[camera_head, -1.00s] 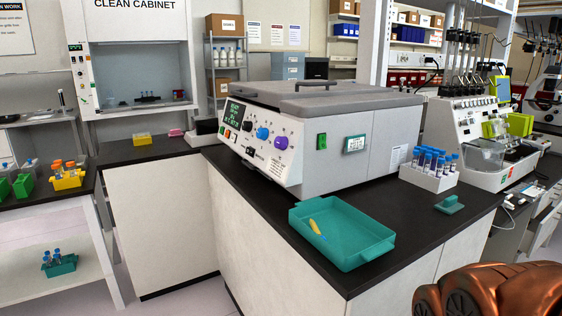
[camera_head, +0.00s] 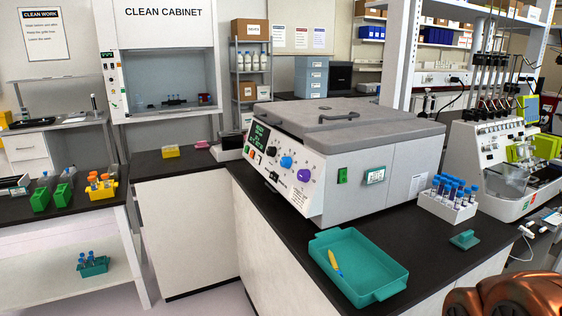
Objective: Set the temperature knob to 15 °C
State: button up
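The cell processor (camera_head: 340,150) is a grey and white box with a lid on the black bench. Its slanted front panel carries a small green-lit display (camera_head: 259,134), a black knob (camera_head: 271,151), a blue knob (camera_head: 286,162) and a purple knob (camera_head: 304,175). The labels are too small to read, so I cannot tell which knob is for temperature or where it points. A copper-coloured part of my arm shows at the bottom right corner. My gripper's fingers are not in view, and nothing touches the knobs.
A teal tray (camera_head: 384,291) with a yellow tool (camera_head: 335,262) lies on the bench in front of the processor. A white rack of blue-capped tubes (camera_head: 447,208) and a small teal block (camera_head: 464,240) stand to the right. Bare black bench (camera_head: 262,189) runs along the panel's front.

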aim_at(303, 174)
jog(key=u, duration=0.5)
jog(key=i, duration=0.45)
jog(key=u, duration=1.6)
